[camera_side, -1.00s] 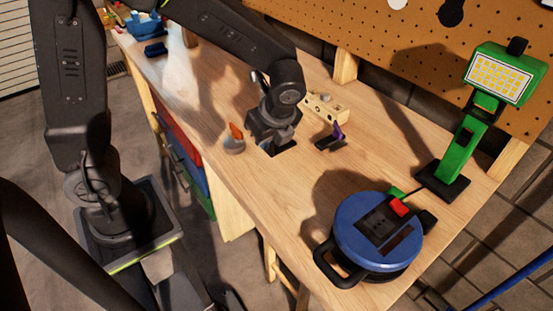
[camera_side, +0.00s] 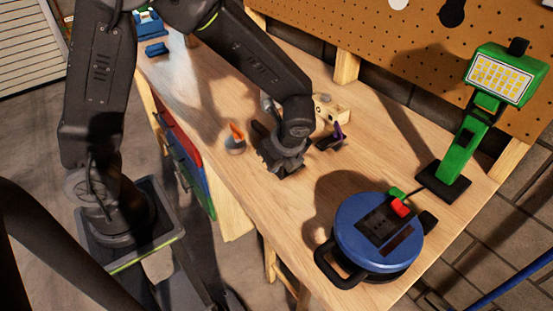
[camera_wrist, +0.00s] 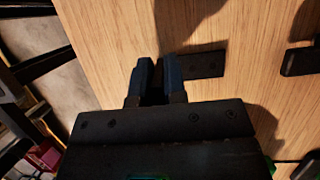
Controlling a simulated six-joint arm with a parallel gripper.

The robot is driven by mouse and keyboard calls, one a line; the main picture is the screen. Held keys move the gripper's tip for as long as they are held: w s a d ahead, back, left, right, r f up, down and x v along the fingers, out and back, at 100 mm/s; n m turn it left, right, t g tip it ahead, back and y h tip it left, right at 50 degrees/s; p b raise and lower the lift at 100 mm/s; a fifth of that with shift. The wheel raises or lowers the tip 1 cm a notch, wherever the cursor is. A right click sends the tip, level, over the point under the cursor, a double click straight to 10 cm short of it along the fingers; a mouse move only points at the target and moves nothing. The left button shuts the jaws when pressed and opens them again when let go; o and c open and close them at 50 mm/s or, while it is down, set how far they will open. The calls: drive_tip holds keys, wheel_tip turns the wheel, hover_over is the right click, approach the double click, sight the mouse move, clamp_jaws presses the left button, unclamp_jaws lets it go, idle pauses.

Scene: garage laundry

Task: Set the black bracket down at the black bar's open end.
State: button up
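My gripper (camera_wrist: 156,78) is low over the wooden bench, with its two blue-grey fingers a narrow gap apart. It looks shut on the black bracket (camera_wrist: 207,65), whose flat leg with small holes sticks out to the right of the fingers in the wrist view. Its other part is dark between the fingers. Whether it touches the bench I cannot tell. In the side view my gripper (camera_side: 284,166) mostly hides the bracket. A black bar (camera_wrist: 300,61) lies apart to the right in the wrist view, cut by the picture edge. It appears to be the dark piece under the purple clamp in the side view.
A grey and orange object (camera_side: 235,140) stands left of my gripper. A blue-lidded round machine (camera_side: 378,230) and a green work lamp (camera_side: 462,150) stand further right. Bench between is clear.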

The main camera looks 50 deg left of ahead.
drive_tip(key=o, duration=0.4)
drive_tip(key=shift+r, duration=0.1)
drive_tip(key=v, duration=1.1)
drive_tip(key=shift+s+a+r+n+t+h, duration=0.75)
drive_tip(key=shift+s+a+r+n+t, duration=0.45)
drive_tip(key=shift+s+n, duration=1.4)
drive_tip(key=shift+s+a+r+n+t+h, duration=0.85)
drive_tip(key=shift+s+r+n, duration=0.7)
drive_tip(key=shift+n, duration=1.85)
drive_tip(key=shift+s+a+r+n+t+h, duration=0.7)
drive_tip(key=shift+s+a+r+n, duration=0.45)
drive_tip(key=shift+s+n, duration=1.55)
drive_tip(key=shift+w+n, duration=0.3)
drive_tip(key=shift+w, duration=0.05)
